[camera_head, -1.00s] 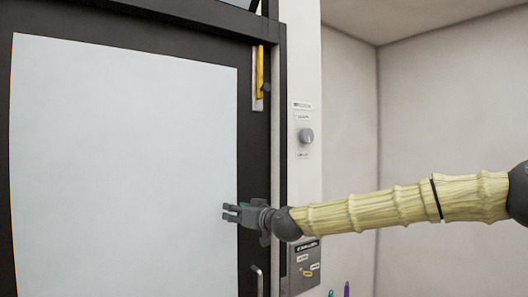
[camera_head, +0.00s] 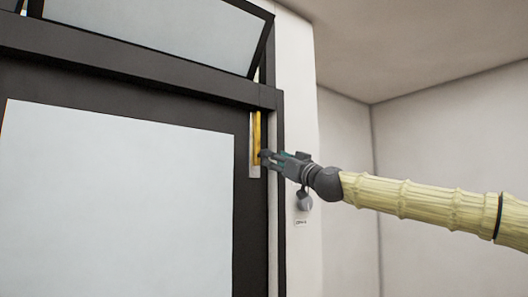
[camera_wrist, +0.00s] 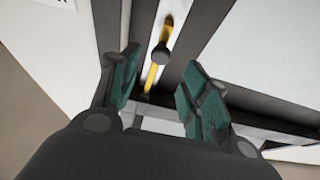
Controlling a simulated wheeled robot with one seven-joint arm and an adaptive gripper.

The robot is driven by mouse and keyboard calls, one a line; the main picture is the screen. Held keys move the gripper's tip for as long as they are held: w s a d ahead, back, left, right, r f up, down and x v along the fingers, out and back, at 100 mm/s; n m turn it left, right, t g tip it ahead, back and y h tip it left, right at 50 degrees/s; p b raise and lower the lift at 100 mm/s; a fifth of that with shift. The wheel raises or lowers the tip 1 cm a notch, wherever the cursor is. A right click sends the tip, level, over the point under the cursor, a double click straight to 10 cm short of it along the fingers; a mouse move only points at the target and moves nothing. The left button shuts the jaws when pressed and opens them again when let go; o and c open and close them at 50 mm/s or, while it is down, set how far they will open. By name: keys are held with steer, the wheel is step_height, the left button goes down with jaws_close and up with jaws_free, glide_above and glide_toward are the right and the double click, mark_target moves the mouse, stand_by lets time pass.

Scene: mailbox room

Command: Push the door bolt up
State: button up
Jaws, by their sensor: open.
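The door bolt (camera_head: 257,136) is a yellow vertical bar on a pale plate near the top of the dark door frame's right side. In the wrist view the yellow bolt (camera_wrist: 152,76) has a dark round knob (camera_wrist: 161,54). My gripper (camera_head: 266,159) is at the lower end of the bolt in the head view and hides the knob there. In the wrist view my gripper (camera_wrist: 160,82) is open, with its green-padded fingers on either side of the bolt's line. The knob lies just beyond the fingertips; I cannot tell whether they touch it.
The dark door (camera_head: 245,230) with a large pale panel (camera_head: 120,195) fills the left. A tilted window (camera_head: 160,30) is above it. A grey round knob (camera_head: 304,200) is on the white wall below my wrist. Free room lies to the right.

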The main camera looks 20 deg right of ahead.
steer(key=shift+p+x, duration=2.05)
steer(key=shift+x, duration=1.85)
jaws_close()
